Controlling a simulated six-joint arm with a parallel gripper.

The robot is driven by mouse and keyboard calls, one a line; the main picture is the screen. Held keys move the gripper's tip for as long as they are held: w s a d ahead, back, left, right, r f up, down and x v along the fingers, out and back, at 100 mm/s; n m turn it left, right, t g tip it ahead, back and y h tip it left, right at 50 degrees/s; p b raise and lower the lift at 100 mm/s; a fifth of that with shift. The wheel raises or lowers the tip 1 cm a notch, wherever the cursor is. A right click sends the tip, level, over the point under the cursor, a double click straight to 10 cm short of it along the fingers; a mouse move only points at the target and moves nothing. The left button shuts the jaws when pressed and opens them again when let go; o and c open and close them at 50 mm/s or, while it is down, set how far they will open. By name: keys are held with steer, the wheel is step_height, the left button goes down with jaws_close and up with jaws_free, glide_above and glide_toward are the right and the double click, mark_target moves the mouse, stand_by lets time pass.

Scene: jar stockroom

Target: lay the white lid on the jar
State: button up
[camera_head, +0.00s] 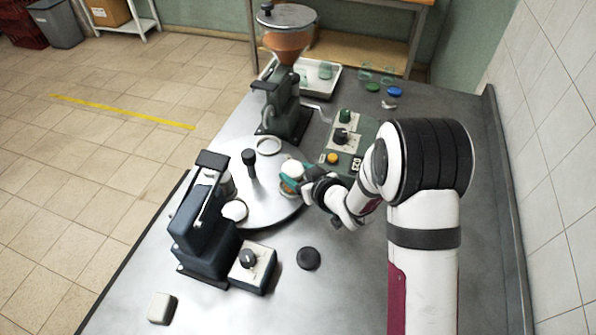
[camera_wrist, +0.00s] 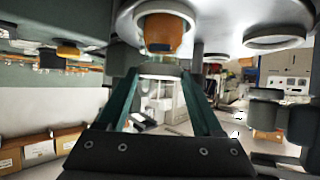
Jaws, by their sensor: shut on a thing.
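The white lid (camera_head: 291,168) is between the teal fingers of my gripper (camera_head: 290,178), over the right side of the round turntable. In the wrist view a pale strip between the fingertips (camera_wrist: 160,70) looks like the lid's edge. The jar (camera_head: 288,189), with orange-brown contents, stands in a ring seat on the turntable just below my gripper and is partly hidden by it. In the wrist view, which appears upside down, the jar (camera_wrist: 166,32) shows beyond the fingertips. I cannot tell whether lid and jar touch.
The turntable (camera_head: 265,205) has an empty ring seat (camera_head: 268,146) and a white round piece (camera_head: 235,211) beside the dark press (camera_head: 205,235). A filling machine (camera_head: 283,105) stands behind, a control box (camera_head: 349,140) to the right. A black disc (camera_head: 308,258) lies in front on clear bench.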

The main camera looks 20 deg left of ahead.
steer(key=shift+f, duration=0.45)
stand_by(0.8)
steer(key=o, duration=1.3)
steer(key=shift+o, duration=0.2)
steer(key=shift+r, duration=3.5)
